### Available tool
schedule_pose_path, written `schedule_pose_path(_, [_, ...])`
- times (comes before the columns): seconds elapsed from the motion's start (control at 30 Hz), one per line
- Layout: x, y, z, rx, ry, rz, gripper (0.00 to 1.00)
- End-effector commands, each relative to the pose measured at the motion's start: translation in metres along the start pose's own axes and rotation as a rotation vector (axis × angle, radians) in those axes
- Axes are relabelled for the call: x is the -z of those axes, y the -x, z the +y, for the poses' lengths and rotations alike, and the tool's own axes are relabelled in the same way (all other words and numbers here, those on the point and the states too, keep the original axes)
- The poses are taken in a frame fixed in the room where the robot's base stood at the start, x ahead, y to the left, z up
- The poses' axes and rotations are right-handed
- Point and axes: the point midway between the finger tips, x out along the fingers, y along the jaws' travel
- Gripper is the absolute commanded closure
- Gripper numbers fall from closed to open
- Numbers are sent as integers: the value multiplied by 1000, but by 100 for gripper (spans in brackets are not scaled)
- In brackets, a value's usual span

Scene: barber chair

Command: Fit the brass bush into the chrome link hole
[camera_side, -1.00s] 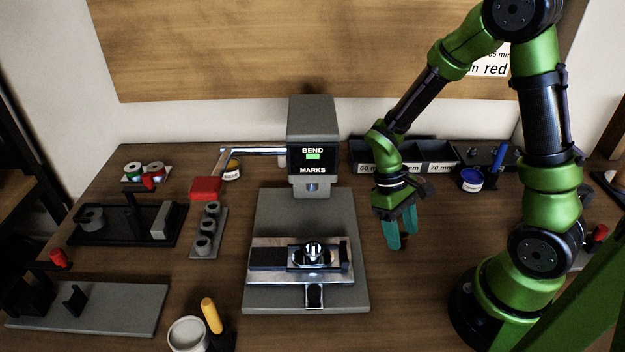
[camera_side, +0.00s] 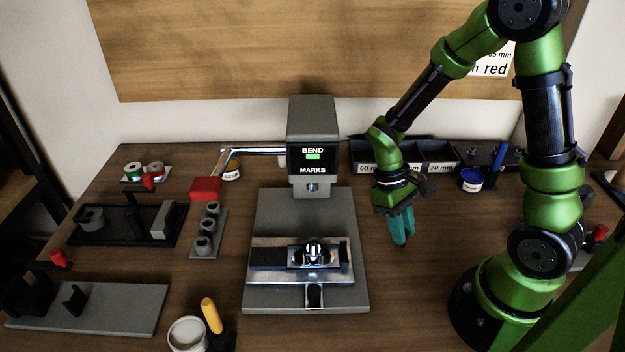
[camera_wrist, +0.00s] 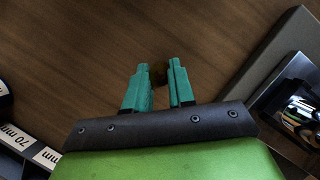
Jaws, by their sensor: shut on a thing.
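My gripper (camera_side: 402,230) hangs over the bare table right of the press, fingers pointing down. In the wrist view its teal fingers (camera_wrist: 158,80) are shut on a small dark brownish piece, the brass bush (camera_wrist: 159,71), which is mostly hidden between the tips. The side view does not show the bush clearly. The chrome link (camera_side: 315,250) sits in the fixture on the press base, left of my gripper. Shiny chrome parts of it also show at the right edge of the wrist view (camera_wrist: 300,108). I cannot make out its hole.
The press head (camera_side: 312,150) stands over the back of its grey base (camera_side: 270,210). Black bins (camera_side: 435,153) with length labels and a blue-labelled pot (camera_side: 471,180) are behind my gripper. Trays and a grey block with holes (camera_side: 207,232) lie to the left. Table right of the base is clear.

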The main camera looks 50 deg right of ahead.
Motion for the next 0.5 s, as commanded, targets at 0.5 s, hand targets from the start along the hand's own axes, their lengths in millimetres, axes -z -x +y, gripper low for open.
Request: schedule_pose_path(0.5, [-33,82,-7,-11,27,6,100])
